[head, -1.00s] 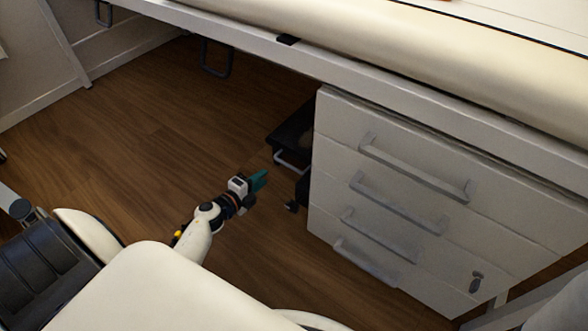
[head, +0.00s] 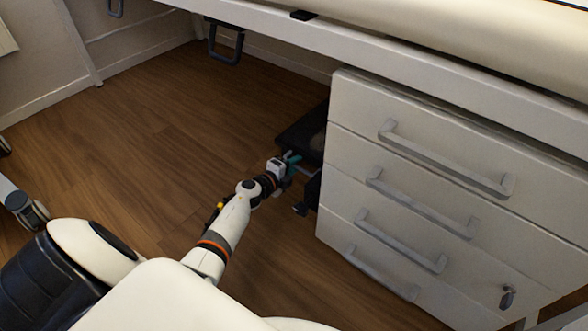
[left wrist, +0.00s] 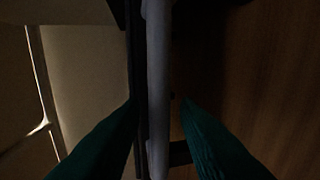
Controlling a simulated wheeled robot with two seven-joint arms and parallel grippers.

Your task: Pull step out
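The step (head: 303,133) is a dark, low piece under the bench, beside the left side of the drawer cabinet. Much of it is hidden behind the cabinet and in shadow. My left gripper (head: 293,161) is at the front of the step, its teal fingers largely hidden in the head view. In the left wrist view, a grey bar (left wrist: 158,80), which looks like the step's handle, runs between the two teal fingers. The fingers are apart, with a gap visible between the bar and the right finger. My right gripper is not in view.
The white drawer cabinet (head: 345,200) with grey handles stands close to the right of the step. The padded bench (head: 440,35) overhangs above. The wooden floor (head: 130,130) to the left is clear.

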